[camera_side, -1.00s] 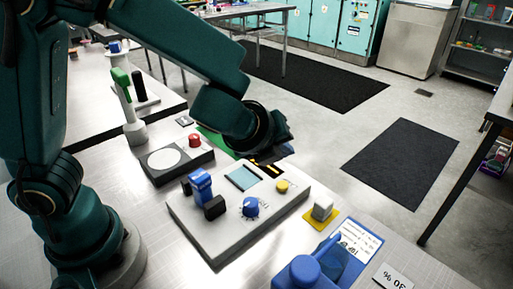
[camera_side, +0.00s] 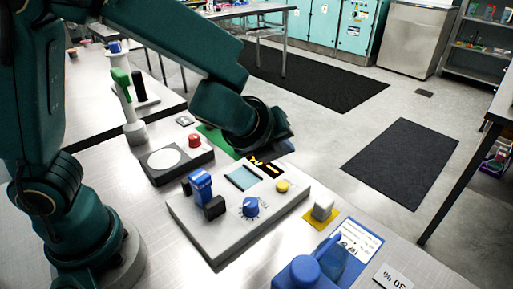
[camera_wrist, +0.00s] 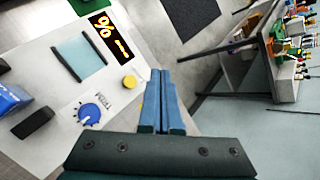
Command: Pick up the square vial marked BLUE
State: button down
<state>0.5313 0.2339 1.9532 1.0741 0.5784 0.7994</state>
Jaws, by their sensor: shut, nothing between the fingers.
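A square blue vial (camera_side: 201,184) with a white-lettered side stands upright at the left of a light grey instrument (camera_side: 232,232) in the side view. Its lettering is too small to read surely. In the wrist view, part of the vial (camera_wrist: 12,98) shows at the left edge. My gripper (camera_side: 280,147) is above the far right part of the instrument, well to the right of the vial and apart from it. Its fingertips are hard to make out there. In the wrist view, my gripper (camera_wrist: 160,75) has its blue fingers shut together, with nothing held.
The instrument carries a black block (camera_side: 214,208), a blue dial (camera_side: 250,207), a yellow button (camera_side: 282,186) and a lit display (camera_wrist: 108,36). A round-plated device with a red knob (camera_side: 194,140) stands to its left. A blue stand (camera_side: 304,271) is at the front right.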

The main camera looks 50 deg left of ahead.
dwell(0.3)
jog(key=shift+c, duration=2)
grip_release()
